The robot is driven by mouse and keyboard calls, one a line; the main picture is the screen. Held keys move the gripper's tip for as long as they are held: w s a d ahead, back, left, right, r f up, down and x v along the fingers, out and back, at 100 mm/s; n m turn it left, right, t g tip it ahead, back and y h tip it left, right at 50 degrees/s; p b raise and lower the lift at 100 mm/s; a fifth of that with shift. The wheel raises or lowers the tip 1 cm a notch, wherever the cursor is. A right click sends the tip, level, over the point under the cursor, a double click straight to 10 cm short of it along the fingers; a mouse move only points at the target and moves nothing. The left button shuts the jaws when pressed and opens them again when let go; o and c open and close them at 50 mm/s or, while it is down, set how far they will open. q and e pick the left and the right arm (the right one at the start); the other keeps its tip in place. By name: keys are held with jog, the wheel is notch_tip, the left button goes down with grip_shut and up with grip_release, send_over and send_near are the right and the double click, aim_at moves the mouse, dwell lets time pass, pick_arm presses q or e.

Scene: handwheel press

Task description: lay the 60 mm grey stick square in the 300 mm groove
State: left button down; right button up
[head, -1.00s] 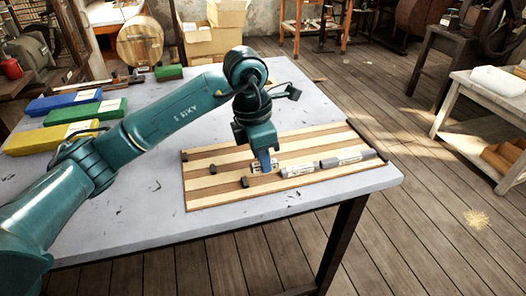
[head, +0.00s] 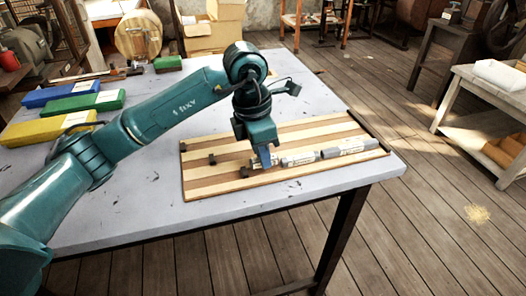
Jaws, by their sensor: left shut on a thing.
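A striped wooden board (head: 215,187) with light and dark lengthwise bands lies on the grey table. Two labelled grey sticks lie end to end in its front groove: a nearer one (head: 299,158) and a longer one (head: 350,147) at the right end. My left gripper (head: 265,163) points down over the board, shut on a short, pale-labelled grey stick (head: 257,164). That stick is at the left end of the row, roughly in line with it. The fingers hide part of it, so I cannot tell whether it touches the groove floor or its neighbour. My right gripper is not in view.
Two small dark blocks stand on the board, one farther back (head: 212,160) and one near the groove's left end (head: 244,172). Blue (head: 62,94), green (head: 85,107) and yellow (head: 45,131) boxes lie at the table's left. The table's front right is clear.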

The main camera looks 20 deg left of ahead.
pick_arm(q)
jog(key=shift+f, duration=0.2)
jog(key=shift+f+b, duration=0.45)
jog(key=shift+b, duration=0.15)
jog(key=c, duration=0.9)
grip_release()
jog(key=shift+r+p, duration=2.15)
jog(key=shift+r, duration=1.4)
